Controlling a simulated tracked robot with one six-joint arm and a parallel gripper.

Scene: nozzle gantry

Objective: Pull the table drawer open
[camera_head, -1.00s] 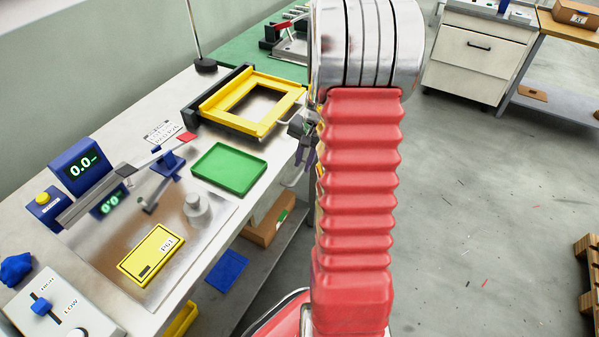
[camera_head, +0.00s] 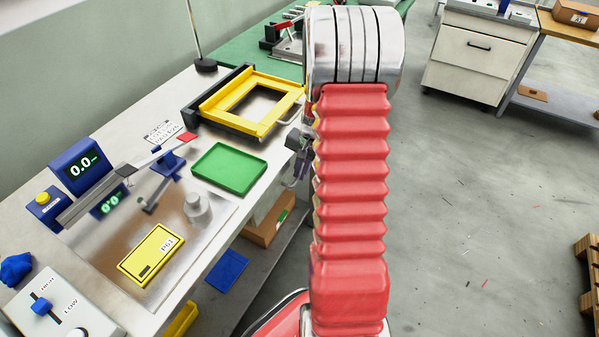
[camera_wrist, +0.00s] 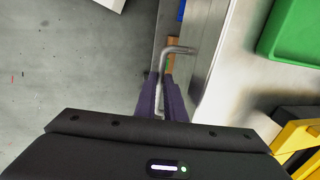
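The drawer handle (camera_wrist: 176,50) is a bent metal bar on the pale front along the table's edge, seen in the wrist view. My gripper (camera_wrist: 163,90) has two dark purple fingers pointing at it. The bar runs down between the fingers, with little gap showing on either side. I cannot tell whether they press on it. In the head view my gripper (camera_head: 302,160) is at the table's right edge, partly hidden by my red arm. The table (camera_head: 165,95) has a light top.
On the table stand a green tray (camera_head: 229,169), a yellow frame (camera_head: 262,128), a balance with a blue display (camera_head: 80,168) and a yellow box (camera_head: 151,255). A cardboard box (camera_head: 262,230) sits underneath. Grey floor (camera_head: 450,200) to the right is mostly open.

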